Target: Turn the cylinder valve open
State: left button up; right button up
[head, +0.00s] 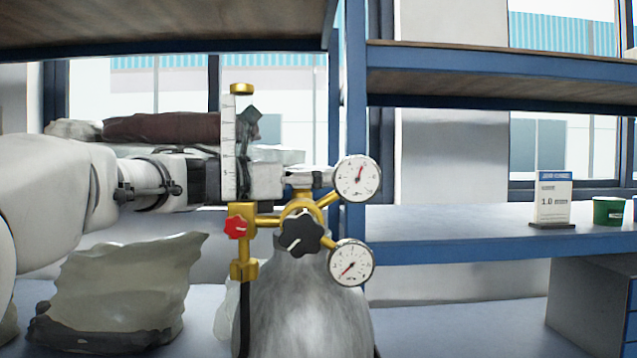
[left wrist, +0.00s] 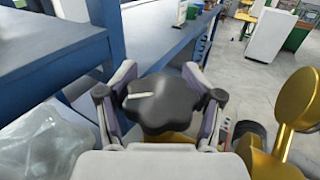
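The grey gas cylinder (head: 305,310) stands upright with a brass regulator (head: 265,220) carrying two round gauges, a black star knob (head: 302,235) and a red knob (head: 237,227). My left gripper (head: 305,180) reaches in from the left behind the clear flow tube (head: 229,150). In the left wrist view a dark lobed valve knob (left wrist: 162,103) with a white mark sits between the two fingers of my left gripper (left wrist: 162,85). In the head view this knob is hidden. My right gripper is not in view.
The upper gauge (head: 357,178) and lower gauge (head: 351,262) stick out close to the gripper. A blue shelf (head: 450,240) runs behind and right, holding a sign (head: 553,200) and a green tub (head: 608,211). A crumpled translucent bag (head: 125,290) lies left.

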pick_arm(q)
jog(key=shift+a, duration=0.15)
notch_tip(320, 180, up, 10)
dwell(0.5)
